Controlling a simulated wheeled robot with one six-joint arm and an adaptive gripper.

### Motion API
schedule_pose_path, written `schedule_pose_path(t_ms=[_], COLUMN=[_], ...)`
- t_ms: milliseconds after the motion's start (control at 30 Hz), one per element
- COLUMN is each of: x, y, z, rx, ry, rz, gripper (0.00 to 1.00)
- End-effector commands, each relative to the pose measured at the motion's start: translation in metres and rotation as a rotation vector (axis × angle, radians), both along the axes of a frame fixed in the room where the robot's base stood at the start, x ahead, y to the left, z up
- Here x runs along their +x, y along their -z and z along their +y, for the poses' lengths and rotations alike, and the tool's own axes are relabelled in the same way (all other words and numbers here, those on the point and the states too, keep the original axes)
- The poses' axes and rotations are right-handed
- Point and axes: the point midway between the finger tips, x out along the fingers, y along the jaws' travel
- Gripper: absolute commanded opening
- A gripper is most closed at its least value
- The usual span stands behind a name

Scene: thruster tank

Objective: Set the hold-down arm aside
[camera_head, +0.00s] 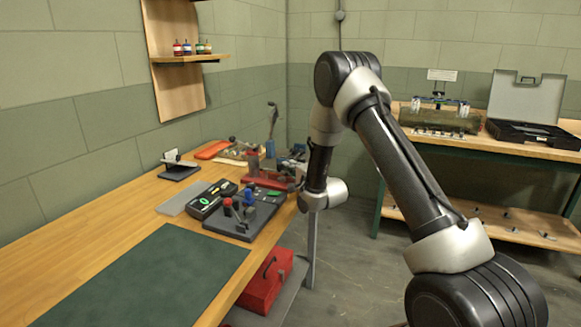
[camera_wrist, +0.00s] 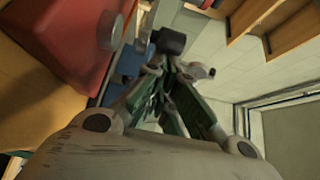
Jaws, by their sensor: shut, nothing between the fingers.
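My gripper (camera_wrist: 178,78) is shut and empty, its dark green fingers drawn together in the wrist view. In the head view its fingers are mostly hidden behind my wrist at the wooden bench's far right end. A red fixture (camera_head: 268,180) stands there, beside my wrist. A large red body (camera_wrist: 65,35) and a dark knob-like end (camera_wrist: 168,41) on a grey rod show close to the fingers in the wrist view. An upright lever with a blue lower part (camera_head: 271,138) stands behind the red fixture. I cannot tell for certain which part is the hold-down arm.
A dark plate with red and blue knobs (camera_head: 243,214) and a black case (camera_head: 212,199) lie nearer on the bench. A green mat (camera_head: 150,280) is clear. A red toolbox (camera_head: 266,283) sits below. Another bench behind holds a dark cylinder (camera_head: 437,121) and an open case (camera_head: 525,100).

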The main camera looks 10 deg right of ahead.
Motion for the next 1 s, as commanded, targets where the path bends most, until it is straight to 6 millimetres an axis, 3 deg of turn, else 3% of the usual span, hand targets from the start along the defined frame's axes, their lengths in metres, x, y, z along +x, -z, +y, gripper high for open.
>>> schedule_pose_path(t_ms=[567,1000], x=[-0.011,-0.036], y=[-0.001,0.000], z=[0.008,0.030], rx=[0.001,0.000], ry=[0.125,0.445], rz=[0.000,0.000], gripper=[0.00,0.00])
